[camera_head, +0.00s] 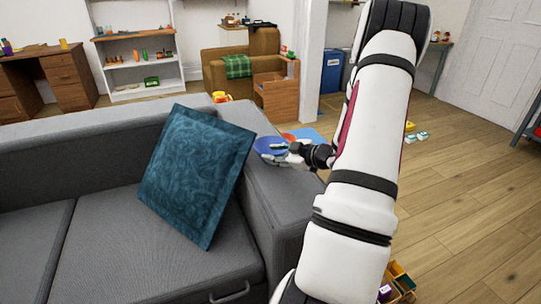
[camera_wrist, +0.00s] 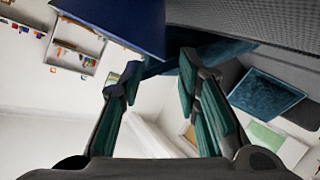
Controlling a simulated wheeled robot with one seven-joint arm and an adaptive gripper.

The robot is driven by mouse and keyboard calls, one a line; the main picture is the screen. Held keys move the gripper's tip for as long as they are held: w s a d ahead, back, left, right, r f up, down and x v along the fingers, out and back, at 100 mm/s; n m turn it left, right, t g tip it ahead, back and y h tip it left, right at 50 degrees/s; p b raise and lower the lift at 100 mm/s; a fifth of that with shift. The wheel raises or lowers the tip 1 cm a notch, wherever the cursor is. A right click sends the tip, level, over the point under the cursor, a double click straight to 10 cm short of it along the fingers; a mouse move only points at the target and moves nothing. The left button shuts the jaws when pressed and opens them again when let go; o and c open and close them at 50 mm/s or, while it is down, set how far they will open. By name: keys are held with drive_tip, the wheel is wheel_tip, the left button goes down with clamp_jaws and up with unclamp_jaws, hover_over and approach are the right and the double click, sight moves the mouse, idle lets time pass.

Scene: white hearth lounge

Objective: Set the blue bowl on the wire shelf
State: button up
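The blue bowl (camera_head: 270,145) is in front of the grey sofa's right armrest in the head view, with its rim roughly level. My gripper (camera_head: 293,158) reaches it from the right and looks shut on its near edge. In the wrist view a large dark blue surface (camera_wrist: 115,18), which I take to be the bowl, fills the upper left. It comes down to the tips of my gripper's fingers (camera_wrist: 160,66), which stand somewhat apart. The exact contact is unclear. I cannot make out the wire shelf for sure.
The grey sofa (camera_head: 110,170) with a teal cushion (camera_head: 197,172) stands close on the left. A white bookcase (camera_head: 125,50), brown armchair (camera_head: 240,60) and blue bin (camera_head: 332,72) are at the back. Open wooden floor (camera_head: 465,170) lies to the right, with small items.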

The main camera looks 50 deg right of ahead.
drive_tip(key=b+x, duration=0.1)
drive_tip(key=x, duration=0.4)
drive_tip(key=shift+w+f+b, duration=0.1)
drive_tip(key=shift+b, duration=0.3)
clamp_jaws()
